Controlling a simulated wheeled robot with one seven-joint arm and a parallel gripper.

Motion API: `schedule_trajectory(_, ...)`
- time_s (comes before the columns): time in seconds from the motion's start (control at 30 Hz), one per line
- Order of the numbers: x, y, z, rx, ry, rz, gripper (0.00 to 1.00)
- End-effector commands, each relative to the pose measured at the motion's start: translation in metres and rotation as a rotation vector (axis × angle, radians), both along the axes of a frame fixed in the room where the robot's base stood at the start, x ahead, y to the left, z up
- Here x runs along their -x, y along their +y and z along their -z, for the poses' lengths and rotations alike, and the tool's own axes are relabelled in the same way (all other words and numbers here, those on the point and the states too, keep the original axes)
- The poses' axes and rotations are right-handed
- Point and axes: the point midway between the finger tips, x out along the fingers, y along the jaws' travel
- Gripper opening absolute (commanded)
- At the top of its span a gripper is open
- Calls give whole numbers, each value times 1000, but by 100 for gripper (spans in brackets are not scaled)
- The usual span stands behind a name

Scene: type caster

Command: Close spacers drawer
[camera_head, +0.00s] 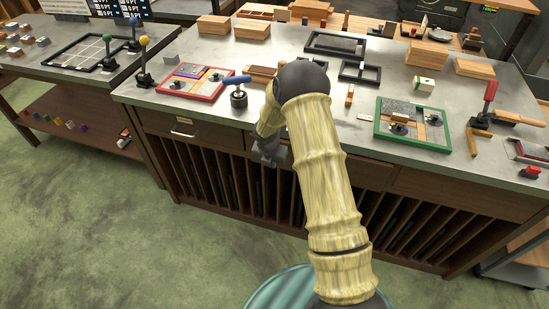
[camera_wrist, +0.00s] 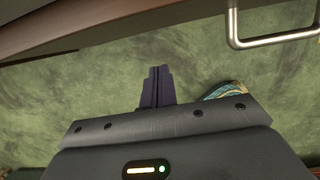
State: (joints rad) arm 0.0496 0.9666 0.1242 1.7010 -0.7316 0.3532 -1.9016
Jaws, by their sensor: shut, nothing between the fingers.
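The bench has a row of wooden drawer fronts under its grey top. The left drawer (camera_head: 170,128) carries a small label and a metal handle (camera_head: 183,134); the label is too small to read. The middle drawer front is partly hidden by my arm, so I cannot tell which drawer holds spacers or how far any stands out. My gripper (camera_head: 268,155) is in front of the middle drawers, below the bench top. In the wrist view my gripper's fingers (camera_wrist: 157,85) are together and empty. A metal handle (camera_wrist: 275,41) is at upper right there, apart from the fingers, beside a wooden edge (camera_wrist: 75,30).
The bench top (camera_head: 310,130) holds a red-framed tray (camera_head: 195,82), a green-framed tray (camera_head: 412,124) and several wood blocks. Vertical slots (camera_head: 220,185) fill the bench below the drawers. A second bench (camera_head: 60,70) stands at left. Green floor (camera_head: 100,220) is clear at lower left.

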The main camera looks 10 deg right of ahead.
Motion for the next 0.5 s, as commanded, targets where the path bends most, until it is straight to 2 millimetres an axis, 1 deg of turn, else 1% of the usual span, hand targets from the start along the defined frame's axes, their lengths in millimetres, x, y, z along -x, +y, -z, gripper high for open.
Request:
schedule_trajectory(0.03, 0, 1, -12, -1, -5, 0, 0)
schedule_trajectory(0.17, 6, 2, -37, -1, -6, 4, 0)
schedule_trajectory(0.3, 11, 7, -64, -2, -6, 1, 0)
schedule_trajectory(0.4, 15, 10, -80, -1, -4, -1, 0)
schedule_trajectory(0.5, 18, 13, -92, -1, -3, -3, 0)
